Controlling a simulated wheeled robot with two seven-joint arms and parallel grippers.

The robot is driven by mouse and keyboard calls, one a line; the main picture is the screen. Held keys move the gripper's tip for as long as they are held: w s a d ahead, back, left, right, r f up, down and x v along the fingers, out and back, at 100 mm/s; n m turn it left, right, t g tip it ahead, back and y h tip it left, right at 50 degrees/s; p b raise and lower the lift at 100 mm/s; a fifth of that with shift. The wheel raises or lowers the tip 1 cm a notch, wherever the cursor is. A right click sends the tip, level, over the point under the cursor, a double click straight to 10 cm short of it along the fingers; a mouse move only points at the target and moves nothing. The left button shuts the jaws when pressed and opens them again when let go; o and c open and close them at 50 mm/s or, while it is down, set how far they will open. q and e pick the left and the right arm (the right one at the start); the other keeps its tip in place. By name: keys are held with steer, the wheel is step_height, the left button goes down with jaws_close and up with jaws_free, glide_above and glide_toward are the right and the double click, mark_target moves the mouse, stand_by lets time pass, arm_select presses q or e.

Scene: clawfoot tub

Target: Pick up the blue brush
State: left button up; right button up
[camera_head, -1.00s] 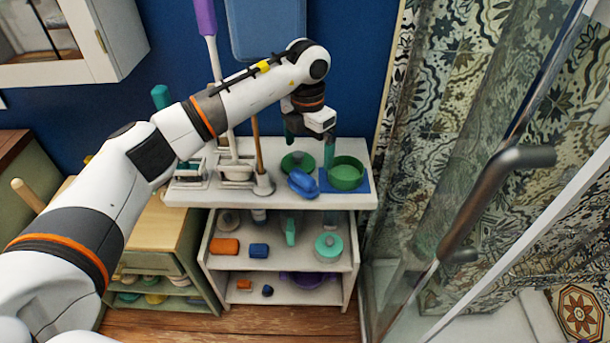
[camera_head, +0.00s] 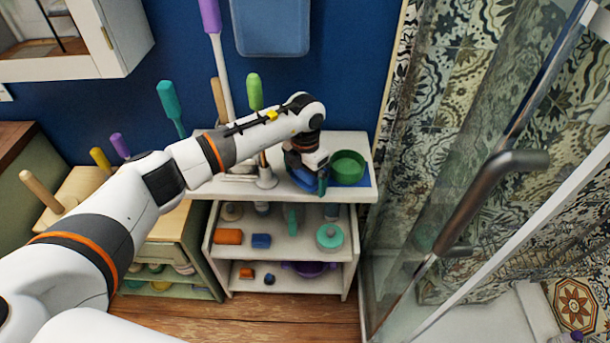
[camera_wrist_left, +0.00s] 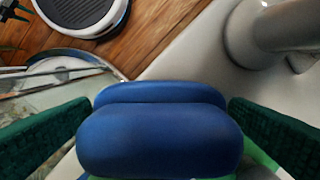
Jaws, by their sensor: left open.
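The blue brush (camera_head: 301,179) lies on the white shelf unit's top, partly hidden by my left gripper (camera_head: 311,180) in the head view. In the left wrist view, the brush (camera_wrist_left: 160,135) fills the middle, a rounded blue body with a ridge. My left gripper is open. Its two green fingers stand on either side of the brush, with narrow gaps visible. My right gripper is not in view.
A green bowl (camera_head: 347,168) stands on a blue mat right beside the gripper. Brush holders with tall handles (camera_head: 255,92) stand to the left. Shelves below hold an orange block (camera_head: 228,237) and other items. A glass door handle (camera_head: 490,200) is at the right.

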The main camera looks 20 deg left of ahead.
arm_select(q)
steer(key=shift+f, duration=0.15)
steer(key=shift+c, duration=0.2)
steer(key=c, duration=1)
step_height(320, 180, up, 10)
steer(key=shift+r+b, duration=0.1)
steer(key=shift+b, duration=0.6)
steer(key=o, duration=0.4)
steer(key=shift+c, duration=0.9)
